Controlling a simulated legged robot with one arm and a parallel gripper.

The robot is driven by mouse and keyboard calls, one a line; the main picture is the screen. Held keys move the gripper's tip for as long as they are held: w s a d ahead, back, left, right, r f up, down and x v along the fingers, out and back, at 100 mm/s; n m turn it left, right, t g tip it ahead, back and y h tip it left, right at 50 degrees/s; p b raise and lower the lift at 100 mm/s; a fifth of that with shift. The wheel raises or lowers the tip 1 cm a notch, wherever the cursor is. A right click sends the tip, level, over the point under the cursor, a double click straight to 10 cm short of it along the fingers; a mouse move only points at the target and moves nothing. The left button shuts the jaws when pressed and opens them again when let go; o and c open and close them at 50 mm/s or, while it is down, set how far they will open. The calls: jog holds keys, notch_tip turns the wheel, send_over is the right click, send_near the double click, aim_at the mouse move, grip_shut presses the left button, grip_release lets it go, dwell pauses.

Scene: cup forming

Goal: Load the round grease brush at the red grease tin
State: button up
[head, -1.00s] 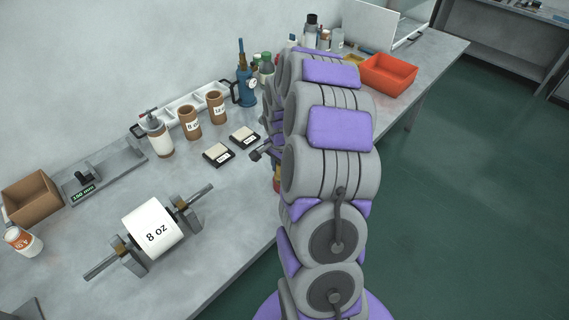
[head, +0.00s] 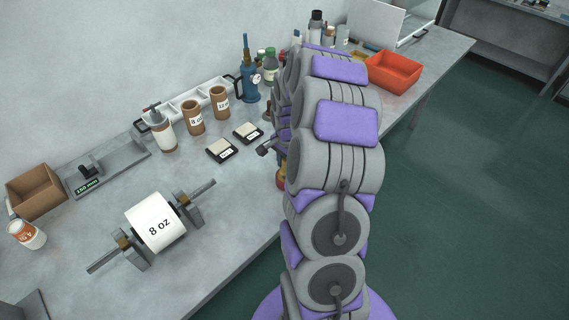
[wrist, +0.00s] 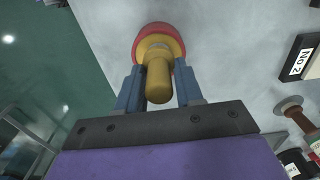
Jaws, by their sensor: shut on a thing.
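The round grease brush (wrist: 158,85) has a thick yellow handle and stands between the blue fingers of my gripper (wrist: 158,70), which is shut on it. The red grease tin (wrist: 152,28) shows as a red round rim just beyond the brush in the wrist view. The brush overlaps the tin there, and I cannot tell whether its tip touches the grease.
A white "8 oz" roll (head: 157,223) on a metal stand lies to the left. Two dark label blocks (head: 221,151) and brown cups (head: 193,118) stand behind. A blue pump (head: 250,83) and bottles are at the back, with an orange tray (head: 393,70) on the right.

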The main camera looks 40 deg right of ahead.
jog(key=shift+d+f, duration=0.2)
jog(key=shift+d, duration=0.3)
jog(key=shift+d+f, duration=0.15)
jog(key=shift+d, duration=0.3)
jog(key=shift+a+r, duration=0.25)
jog(key=shift+a, duration=0.85)
jog(key=shift+d+f, duration=0.25)
jog(key=shift+d, duration=0.65)
jog(key=shift+a+r, duration=0.25)
jog(key=shift+a, duration=0.5)
jog(key=shift+d+r+p, duration=0.3)
jog(key=shift+d+r, duration=0.05)
jog(key=shift+r, duration=0.3)
jog(key=shift+d+r+p, duration=0.3)
jog(key=shift+r, duration=0.3)
jog(key=shift+a+r+p, duration=0.25)
jog(key=shift+r, duration=0.4)
jog(key=shift+a+r+p, duration=0.2)
jog(key=shift+a+r, duration=0.05)
jog(key=shift+r, duration=0.4)
jog(key=shift+d+r, duration=0.15)
jog(key=shift+r, duration=0.65)
jog(key=shift+d, duration=0.15)
